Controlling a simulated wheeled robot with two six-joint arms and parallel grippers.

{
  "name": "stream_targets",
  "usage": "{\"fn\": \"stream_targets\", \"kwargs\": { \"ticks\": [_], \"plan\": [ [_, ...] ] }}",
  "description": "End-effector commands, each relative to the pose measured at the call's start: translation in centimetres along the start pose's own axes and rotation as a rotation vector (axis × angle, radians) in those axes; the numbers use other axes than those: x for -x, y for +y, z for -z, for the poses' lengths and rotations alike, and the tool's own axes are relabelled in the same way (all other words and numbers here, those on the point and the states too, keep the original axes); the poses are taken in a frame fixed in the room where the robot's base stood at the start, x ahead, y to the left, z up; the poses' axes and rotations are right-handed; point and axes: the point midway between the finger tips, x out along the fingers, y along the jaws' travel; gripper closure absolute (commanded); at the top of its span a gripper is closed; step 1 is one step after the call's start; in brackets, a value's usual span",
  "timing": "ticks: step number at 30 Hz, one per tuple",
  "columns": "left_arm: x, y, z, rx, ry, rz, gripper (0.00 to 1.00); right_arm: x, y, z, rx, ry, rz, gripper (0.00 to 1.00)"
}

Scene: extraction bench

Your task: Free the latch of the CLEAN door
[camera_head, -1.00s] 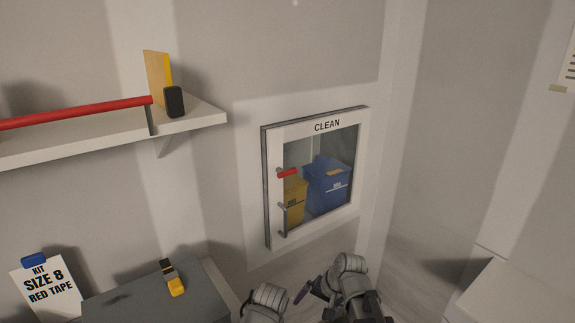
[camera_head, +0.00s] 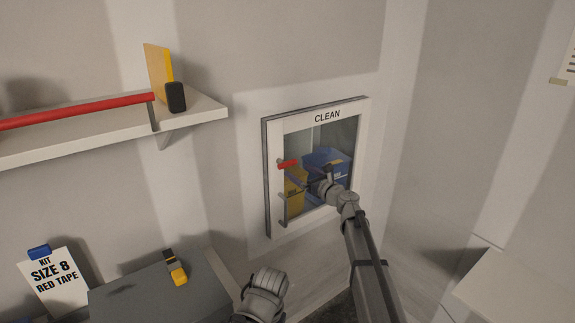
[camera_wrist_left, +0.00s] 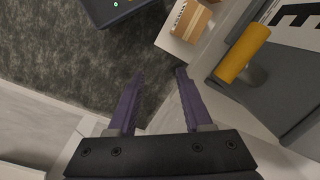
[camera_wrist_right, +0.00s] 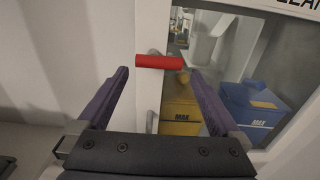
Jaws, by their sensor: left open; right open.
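The CLEAN door (camera_head: 327,116) is a white-framed glass hatch in the wall, and it looks shut. Its red latch lever (camera_head: 288,164) lies roughly level on the left side of the frame. A grey pull handle (camera_head: 283,208) is below it, partly hidden. My right gripper (camera_head: 307,183) is open in front of the glass, beside and below the lever. In the right wrist view the red lever (camera_wrist_right: 158,62) appears between the open fingertips (camera_wrist_right: 158,75); contact cannot be told. My left gripper (camera_wrist_left: 160,74) is open and empty above the floor.
Yellow (camera_wrist_right: 181,115) and blue (camera_wrist_right: 252,108) bins stand behind the glass. A shelf (camera_head: 190,112) with a red rail (camera_head: 75,112) is at left. A grey case (camera_head: 150,290) and a kit card (camera_head: 55,280) are below. A white counter (camera_head: 510,285) is at right.

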Motion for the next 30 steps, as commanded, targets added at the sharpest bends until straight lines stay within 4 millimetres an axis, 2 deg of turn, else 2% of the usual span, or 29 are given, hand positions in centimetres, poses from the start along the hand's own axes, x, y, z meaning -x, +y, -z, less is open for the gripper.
{"fn": "stream_targets", "kwargs": {
  "ticks": [8, 19, 29, 30],
  "plan": [
    [0.0, 0.0, 0.0, 0.000, 0.000, 0.000, 0.50, -1.9, 0.0, 0.0, 0.005, 0.001, -0.003, 0.00],
    [0.0, 0.0, 0.0, 0.000, 0.000, 0.000, 0.50, -7.2, 0.0, 0.1, 0.006, 0.002, -0.004, 0.00],
    [0.0, 0.0, 0.0, 0.000, 0.000, 0.000, 0.50, -7.8, 0.1, 0.1, 0.007, 0.002, -0.003, 0.00],
    [0.0, 0.0, 0.0, 0.000, 0.000, 0.000, 0.50, -7.8, 0.1, 0.1, 0.007, 0.002, -0.003, 0.03]
  ]
}}
